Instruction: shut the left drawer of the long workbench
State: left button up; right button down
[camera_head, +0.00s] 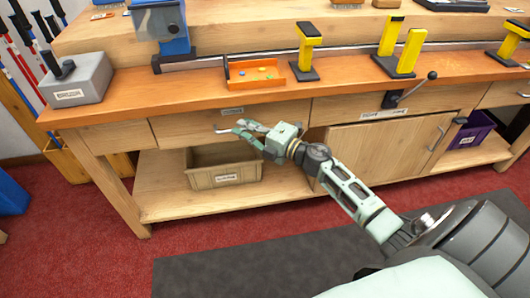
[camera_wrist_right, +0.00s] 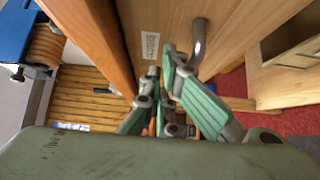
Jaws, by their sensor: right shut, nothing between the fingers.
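The left drawer (camera_head: 185,127) of the long workbench (camera_head: 170,108) is a pale wood front below the orange-edged top. It carries a small label and a metal bar handle. In the right wrist view the drawer front (camera_wrist_right: 165,20) shows with its label and curved handle (camera_wrist_right: 199,42). Whether the front is flush with the bench or stands slightly out, I cannot tell. My right gripper (camera_head: 245,128) is shut and empty at the drawer front, close beside the handle; it also shows in the right wrist view (camera_wrist_right: 161,70). Contact is unclear. My left gripper is not in view.
A beige bin (camera_head: 225,176) stands on the lower shelf below the drawer. An orange tray (camera_head: 256,74), yellow-and-black stands (camera_head: 308,50) and a grey block (camera_head: 78,78) are on the bench top. A purple crate (camera_head: 472,130) sits at right.

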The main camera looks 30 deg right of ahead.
jog(key=v, duration=0.9)
jog(key=shift+s, duration=0.25)
jog(key=shift+f, duration=0.2)
